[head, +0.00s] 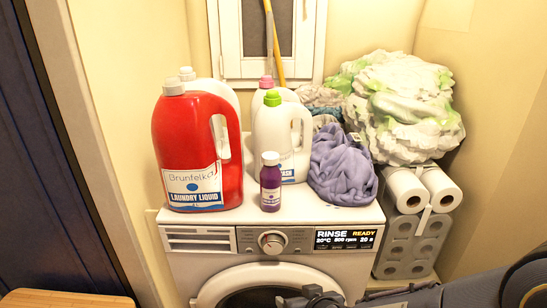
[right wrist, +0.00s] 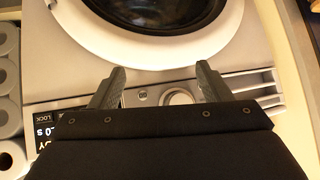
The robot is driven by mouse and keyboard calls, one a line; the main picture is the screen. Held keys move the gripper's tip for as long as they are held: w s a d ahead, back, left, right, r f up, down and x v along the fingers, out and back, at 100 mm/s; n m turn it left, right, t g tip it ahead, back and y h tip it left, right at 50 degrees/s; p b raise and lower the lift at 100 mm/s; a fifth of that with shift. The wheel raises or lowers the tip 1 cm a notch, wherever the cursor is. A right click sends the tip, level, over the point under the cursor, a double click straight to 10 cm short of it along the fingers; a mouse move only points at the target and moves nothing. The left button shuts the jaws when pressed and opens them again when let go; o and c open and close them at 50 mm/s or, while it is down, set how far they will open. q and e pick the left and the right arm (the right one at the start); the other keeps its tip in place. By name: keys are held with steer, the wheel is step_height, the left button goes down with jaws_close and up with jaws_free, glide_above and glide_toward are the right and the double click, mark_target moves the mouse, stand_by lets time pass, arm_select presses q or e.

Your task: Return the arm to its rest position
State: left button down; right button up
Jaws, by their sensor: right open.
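My right arm (head: 400,297) comes in from the lower right of the head view, low in front of the washing machine (head: 200,255). My right gripper (head: 312,298) is partly cut off at the bottom edge, in front of the round door (head: 225,285). In the right wrist view the two fingers of my right gripper (right wrist: 161,84) are spread apart with nothing between them. Beyond them, the washer's front panel, dial (right wrist: 180,97) and door show upside down. My left gripper is not in view.
On the washer stand a red laundry bottle (head: 180,140), white bottles (head: 290,130), a small purple bottle (head: 270,185) and purple cloth (head: 342,165). Paper rolls (head: 405,240) stand right of the washer, with a white-green bundle (head: 400,105) above.

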steer(key=s+d+r+m+g, duration=0.2)
steer(key=s+d+r, duration=0.2)
steer(key=s+d, duration=0.4)
steer(key=s+d+r+m+g, duration=0.1)
steer(key=s+d+r+m, duration=0.1)
steer(key=s+d+r, duration=0.65)
step_height(320, 180, up, 12)
steer(key=s+a+p, duration=0.2)
steer(key=p, duration=1.3)
steer(key=shift+f+p, duration=0.15)
steer(key=shift+p, duration=0.2)
steer(key=shift+c, duration=0.3)
